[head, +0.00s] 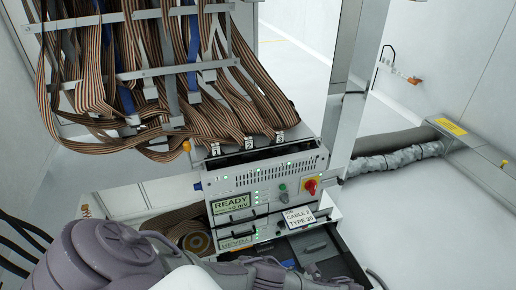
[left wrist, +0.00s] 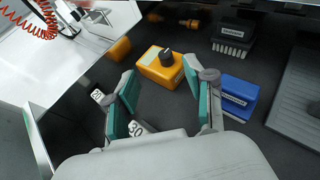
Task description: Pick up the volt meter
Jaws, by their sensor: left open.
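The volt meter looks to be the yellow-orange box with a black knob (left wrist: 158,68) in the left wrist view. It lies on the dark floor of an open drawer. My left gripper (left wrist: 161,84) is open and empty, its teal-padded fingers pointing toward the yellow box, which sits just beyond and partly between the fingertips. No firm contact can be made out. In the head view my left gripper (head: 266,271) is low at the drawer in front of the machine; the yellow box cannot be made out there. My right gripper is not in view.
A blue box (left wrist: 238,93) lies close to the right finger. A black connector block (left wrist: 234,37) and an orange piece (left wrist: 119,50) lie farther back. A grey panel (left wrist: 301,96) is at right. The test machine (head: 265,185) with ribbon cables stands above the open drawer (head: 348,262).

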